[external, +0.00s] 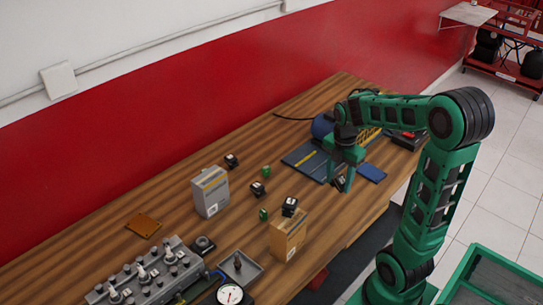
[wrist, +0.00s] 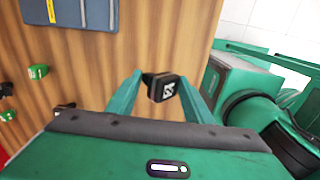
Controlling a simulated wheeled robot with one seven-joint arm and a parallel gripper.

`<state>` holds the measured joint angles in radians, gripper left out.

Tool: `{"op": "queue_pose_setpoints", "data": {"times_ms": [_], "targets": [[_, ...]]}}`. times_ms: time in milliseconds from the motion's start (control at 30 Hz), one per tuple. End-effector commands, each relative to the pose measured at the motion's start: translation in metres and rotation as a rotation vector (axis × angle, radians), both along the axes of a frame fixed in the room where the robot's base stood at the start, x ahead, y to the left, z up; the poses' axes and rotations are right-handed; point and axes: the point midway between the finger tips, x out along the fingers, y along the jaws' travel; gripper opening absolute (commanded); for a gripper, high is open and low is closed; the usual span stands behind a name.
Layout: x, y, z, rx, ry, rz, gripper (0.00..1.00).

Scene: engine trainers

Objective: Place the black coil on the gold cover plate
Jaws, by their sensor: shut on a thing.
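My gripper (external: 341,178) is over the far right part of the wooden workbench. It is shut on a black coil (wrist: 162,88), a small dark block with a white mark on its face, which sits between the two green fingertips in the wrist view. The held coil (external: 340,185) also shows below the fingers in the external view. The gold cover plate (external: 143,225) lies flat on the bench at the left, well apart from my gripper, with nothing on it. It is not visible in the wrist view.
Other black blocks (external: 257,188) and small green pieces (external: 266,170) lie mid-bench. A grey box (external: 210,193) and a tan box (external: 288,236) stand between my gripper and the plate. A metal engine part (external: 150,277) and a gauge (external: 230,294) are near the front left.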

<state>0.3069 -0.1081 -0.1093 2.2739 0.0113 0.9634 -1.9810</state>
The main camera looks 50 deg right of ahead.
Motion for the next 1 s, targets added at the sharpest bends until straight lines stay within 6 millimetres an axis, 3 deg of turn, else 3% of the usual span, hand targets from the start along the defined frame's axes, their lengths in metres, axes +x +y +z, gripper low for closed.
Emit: {"op": "queue_pose_setpoints", "data": {"times_ms": [467,767,800,1000], "targets": [[0.006,-0.071,-0.043,0.001,0.003,-0.004,0.2],[0.006,-0.075,-0.086,0.002,0.003,0.0,0.2],[0.007,-0.076,-0.081,-0.001,-0.003,0.001,0.16],[0.011,-0.076,-0.05,-0.002,-0.004,0.001,0.16]]}}
